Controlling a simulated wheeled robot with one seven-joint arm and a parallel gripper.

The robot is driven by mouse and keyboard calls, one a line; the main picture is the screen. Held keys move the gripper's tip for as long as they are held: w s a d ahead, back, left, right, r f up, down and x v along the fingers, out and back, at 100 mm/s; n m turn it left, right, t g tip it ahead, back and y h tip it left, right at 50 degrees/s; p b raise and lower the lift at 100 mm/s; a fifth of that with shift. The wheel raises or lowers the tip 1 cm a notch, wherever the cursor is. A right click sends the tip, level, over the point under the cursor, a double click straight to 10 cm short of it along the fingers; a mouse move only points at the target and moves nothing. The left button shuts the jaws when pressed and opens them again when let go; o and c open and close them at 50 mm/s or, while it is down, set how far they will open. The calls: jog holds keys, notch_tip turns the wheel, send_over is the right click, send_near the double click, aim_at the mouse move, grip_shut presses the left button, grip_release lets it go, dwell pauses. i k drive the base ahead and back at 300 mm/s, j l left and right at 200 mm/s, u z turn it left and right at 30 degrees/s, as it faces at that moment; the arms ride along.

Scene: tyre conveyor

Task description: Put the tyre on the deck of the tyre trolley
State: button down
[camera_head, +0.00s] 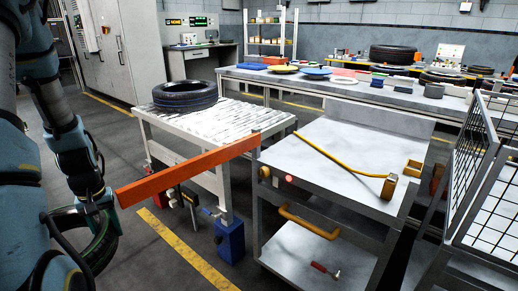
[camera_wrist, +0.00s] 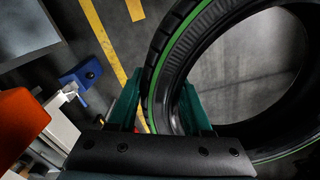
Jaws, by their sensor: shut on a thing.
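My gripper (camera_wrist: 163,105) is shut on the wall of a black tyre (camera_wrist: 170,55) with a green stripe; one teal finger is on each side of the wall. In the head view my gripper (camera_head: 88,206) is at lower left, and the tyre (camera_head: 108,240) hangs below it, partly hidden by my arm. A grey two-level trolley (camera_head: 310,172), which looks like the tyre trolley, stands right of centre, apart from the held tyre. A yellow bar with a block end (camera_head: 340,162) lies across its deck.
An orange beam (camera_head: 190,170) sticks out between my gripper and the trolley. A roller conveyor (camera_head: 240,112) behind it carries another tyre (camera_head: 185,95). A mesh cage (camera_head: 490,150) stands at right. Yellow-marked floor (camera_head: 180,250) lies open in front of the conveyor.

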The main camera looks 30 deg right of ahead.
aim_at(342, 148)
jog(key=k+l+u, duration=0.1)
jog(key=k+l, duration=0.3)
jog(key=l+z, duration=0.35)
jog(key=l, duration=0.6)
